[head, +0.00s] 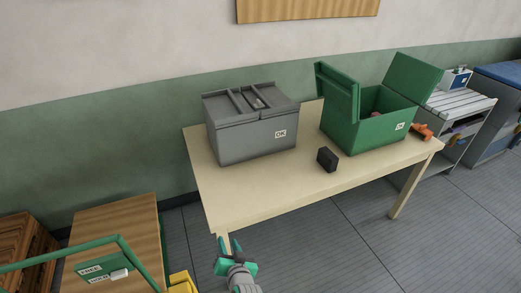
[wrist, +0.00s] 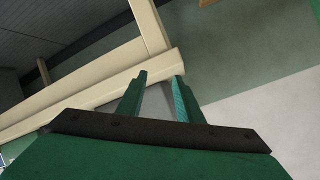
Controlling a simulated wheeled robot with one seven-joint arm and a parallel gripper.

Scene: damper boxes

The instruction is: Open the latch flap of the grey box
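The grey box (head: 254,142) stands at the left of the table in the head view, with an "OK" label on its front. Its top is closed by grey panels, with a narrow raised strip, seemingly the latch flap (head: 249,99), across the middle. My gripper (head: 231,245) is in front of the table's near left corner, well apart from the box. In the wrist view its two green fingers (wrist: 157,90) stand apart with nothing between them. The box is not clearly seen in the wrist view.
A green box (head: 357,136) with raised lids stands at the right of the table (head: 270,192). A small black block (head: 327,159) lies between the boxes, nearer the front. An orange object (head: 422,131) lies by the right edge. The front left tabletop is clear.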

